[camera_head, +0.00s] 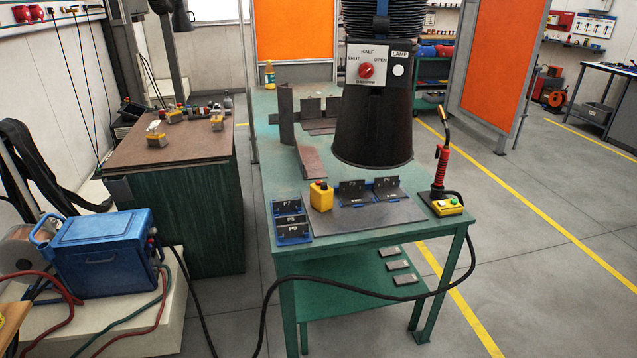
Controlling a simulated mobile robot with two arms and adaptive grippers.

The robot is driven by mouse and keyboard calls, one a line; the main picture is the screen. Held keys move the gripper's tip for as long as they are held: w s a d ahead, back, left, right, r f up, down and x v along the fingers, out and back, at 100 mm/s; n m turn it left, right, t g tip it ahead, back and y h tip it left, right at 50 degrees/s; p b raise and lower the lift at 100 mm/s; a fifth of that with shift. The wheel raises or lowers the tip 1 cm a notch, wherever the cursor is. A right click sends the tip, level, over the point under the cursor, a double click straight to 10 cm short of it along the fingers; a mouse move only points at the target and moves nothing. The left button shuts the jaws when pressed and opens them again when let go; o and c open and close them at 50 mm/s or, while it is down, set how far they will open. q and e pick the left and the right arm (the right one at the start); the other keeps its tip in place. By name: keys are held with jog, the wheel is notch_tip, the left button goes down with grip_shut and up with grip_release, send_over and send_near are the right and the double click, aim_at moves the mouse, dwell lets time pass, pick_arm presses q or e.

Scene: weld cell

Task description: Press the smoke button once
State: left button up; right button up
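No label reading smoke can be made out. A yellow box (447,207) with a green button on top sits at the right front corner of the green table (350,242), beside the torch stand. A black extraction hood (373,125) hangs over the table. Its panel (355,55) has a red knob (366,71) marked SHUT, HALF and OPEN, and a round white button (398,70) under the word LAMP. Another yellow block (321,196) with an orange-red top stands near the table's middle. Neither of my grippers is in view.
A red-handled torch (441,165) stands upright at the table's right; its black cable (350,290) loops past the front edge. Dark plates marked P7 and P9 (291,222) lie at the left front. A blue machine (103,258) stands left. Floor at right is clear.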

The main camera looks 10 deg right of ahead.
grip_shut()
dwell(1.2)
